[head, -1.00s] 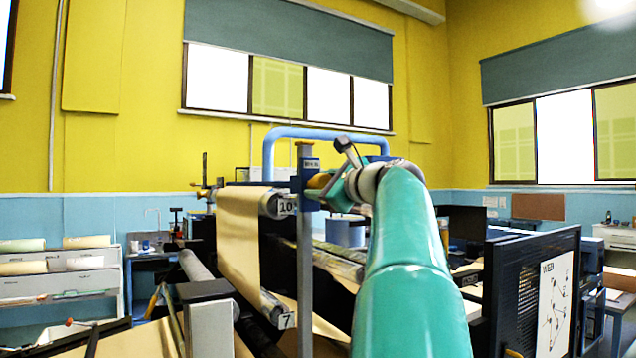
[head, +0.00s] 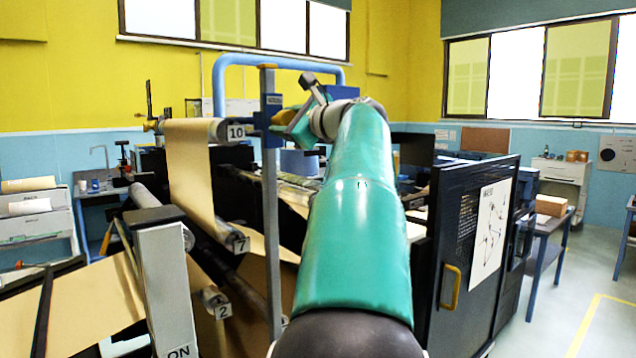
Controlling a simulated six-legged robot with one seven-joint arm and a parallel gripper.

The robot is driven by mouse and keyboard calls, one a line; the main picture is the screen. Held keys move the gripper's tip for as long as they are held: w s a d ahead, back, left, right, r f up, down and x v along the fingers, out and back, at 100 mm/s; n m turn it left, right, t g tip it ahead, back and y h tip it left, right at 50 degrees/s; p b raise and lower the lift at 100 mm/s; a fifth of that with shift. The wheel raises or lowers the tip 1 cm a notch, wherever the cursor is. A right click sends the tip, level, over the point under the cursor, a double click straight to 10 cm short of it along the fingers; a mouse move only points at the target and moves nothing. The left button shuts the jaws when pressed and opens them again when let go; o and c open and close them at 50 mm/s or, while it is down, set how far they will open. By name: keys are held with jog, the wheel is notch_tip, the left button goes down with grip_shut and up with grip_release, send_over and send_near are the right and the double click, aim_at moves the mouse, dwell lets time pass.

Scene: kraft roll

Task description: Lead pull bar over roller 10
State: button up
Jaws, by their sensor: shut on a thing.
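Roller 10 (head: 236,131) is at the top of the machine, its numbered end facing me. Brown kraft paper (head: 190,175) runs over it and hangs down toward roller 7 (head: 238,243). My gripper (head: 285,119) is just right of roller 10, at the end of my green arm. It is shut at a blue block by the grey upright post (head: 270,200); I take this for the pull bar (head: 268,118), though the fingertips are mostly hidden. The far end of the bar cannot be made out.
Roller 2 (head: 216,303) sits lower down. A light blue tube frame (head: 222,75) arches behind the post. A black cabinet door with a yellow handle (head: 451,288) stands close on the right of my arm. The floor at far right is clear.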

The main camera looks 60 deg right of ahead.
jog(key=s+d+f, duration=0.1)
jog(key=d+f, duration=0.4)
jog(key=f, duration=0.4)
jog(key=s+d+f, duration=0.2)
jog(key=d+f, duration=0.3)
jog(key=f, duration=0.4)
jog(key=s+d+f, duration=0.2)
jog(key=d+f, duration=0.3)
jog(key=f, duration=0.5)
jog(key=shift+d, duration=0.35)
